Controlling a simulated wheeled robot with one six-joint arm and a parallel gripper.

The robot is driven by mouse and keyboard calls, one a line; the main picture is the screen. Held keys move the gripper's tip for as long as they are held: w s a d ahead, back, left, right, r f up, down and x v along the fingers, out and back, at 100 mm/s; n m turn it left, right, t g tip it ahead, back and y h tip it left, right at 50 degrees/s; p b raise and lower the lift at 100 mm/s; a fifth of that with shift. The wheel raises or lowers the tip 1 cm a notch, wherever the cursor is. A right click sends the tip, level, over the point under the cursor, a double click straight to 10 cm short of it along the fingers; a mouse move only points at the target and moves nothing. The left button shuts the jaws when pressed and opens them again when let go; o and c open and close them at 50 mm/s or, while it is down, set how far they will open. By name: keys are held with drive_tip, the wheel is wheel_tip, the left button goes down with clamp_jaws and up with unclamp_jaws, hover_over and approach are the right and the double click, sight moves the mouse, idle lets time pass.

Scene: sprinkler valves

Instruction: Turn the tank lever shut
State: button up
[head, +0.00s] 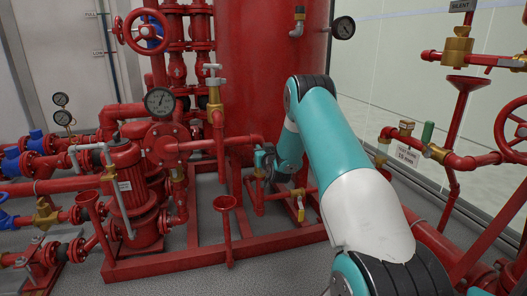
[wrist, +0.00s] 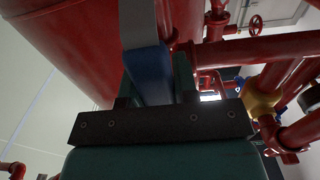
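The tank lever (wrist: 150,75) has a blue grip and a flat grey arm running up out of the wrist view. My gripper (wrist: 160,75) has its teal fingers on either side of the blue grip, which fills the gap between them. In the head view my gripper (head: 264,160) is low in front of the big red tank (head: 265,80), at the end of a red pipe. There the lever is mostly hidden by my gripper and arm. The tank's wall also shows in the wrist view (wrist: 70,45), at upper left.
A brass valve with a yellow lever (head: 300,210) sits just right of and below my gripper. A red funnel drain (head: 226,205) stands in front on the left. A pressure gauge (head: 159,101) and a red pump (head: 127,185) are further left. Red pipes cross the wrist view at right.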

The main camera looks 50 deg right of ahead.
clamp_jaws()
drive_tip(key=shift+s+d, duration=0.1)
drive_tip(key=s+d+f+m, duration=0.5)
drive_tip(key=d+f+m, duration=0.3)
drive_tip(key=m, duration=1)
drive_tip(key=shift+f+b, duration=0.35)
drive_tip(key=shift+f, duration=0.55)
